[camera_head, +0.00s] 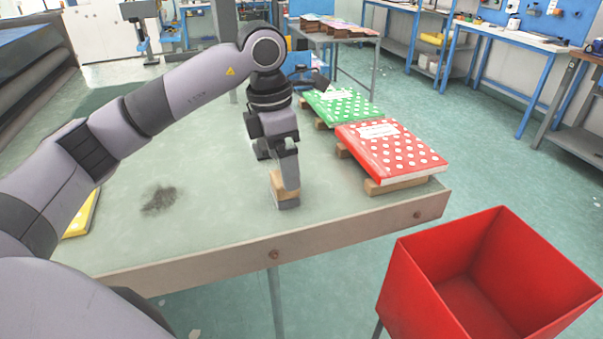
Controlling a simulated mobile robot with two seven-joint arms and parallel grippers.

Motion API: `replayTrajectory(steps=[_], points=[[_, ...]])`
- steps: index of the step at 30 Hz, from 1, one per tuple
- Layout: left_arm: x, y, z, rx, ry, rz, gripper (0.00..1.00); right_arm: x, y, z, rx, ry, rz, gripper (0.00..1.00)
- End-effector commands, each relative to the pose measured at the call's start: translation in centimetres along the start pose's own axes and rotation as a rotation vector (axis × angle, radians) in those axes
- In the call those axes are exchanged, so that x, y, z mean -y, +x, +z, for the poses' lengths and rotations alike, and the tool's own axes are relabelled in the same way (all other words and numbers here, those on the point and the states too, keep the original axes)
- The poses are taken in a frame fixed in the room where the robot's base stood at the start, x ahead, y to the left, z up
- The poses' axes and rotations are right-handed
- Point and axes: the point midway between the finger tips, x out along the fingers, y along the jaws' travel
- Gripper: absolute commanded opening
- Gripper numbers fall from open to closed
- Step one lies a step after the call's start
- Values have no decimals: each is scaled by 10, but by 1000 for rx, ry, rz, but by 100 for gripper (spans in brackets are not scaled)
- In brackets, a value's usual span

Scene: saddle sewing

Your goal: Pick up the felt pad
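A small tan block with a grey bottom layer (286,203), which looks like the felt pad, is near the front edge of the table (225,225). My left gripper (285,180) points down right over it, with one finger in front of the block's upper part. The far finger is mostly hidden, so I cannot tell whether the fingers press on the block. I also cannot tell whether the block rests on the table or is slightly raised. My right gripper is not in view.
A dark powdery smudge (160,199) lies on the table to the left. A red dotted book (390,150) and a green dotted book (343,106) rest on wooden blocks at the right. A yellow item (82,218) is partly behind my arm. A red bin (440,275) stands at front right.

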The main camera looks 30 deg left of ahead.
Motion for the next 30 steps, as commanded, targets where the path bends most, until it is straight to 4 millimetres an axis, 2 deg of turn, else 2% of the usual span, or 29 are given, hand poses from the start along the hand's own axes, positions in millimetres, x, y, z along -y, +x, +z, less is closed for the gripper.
replayTrajectory(steps=[4,7,12,21,29,30], points=[[0,2,0,1,0,-2,94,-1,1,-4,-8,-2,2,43],[0,10,-1,-2,0,-3,94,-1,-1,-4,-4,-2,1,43],[-3,28,-3,-1,-1,-4,94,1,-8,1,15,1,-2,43],[-8,68,-6,1,0,-4,94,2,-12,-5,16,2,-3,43],[-8,72,-5,3,0,-2,94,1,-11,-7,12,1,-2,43],[-8,72,-5,3,0,-2,84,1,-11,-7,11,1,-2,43]])
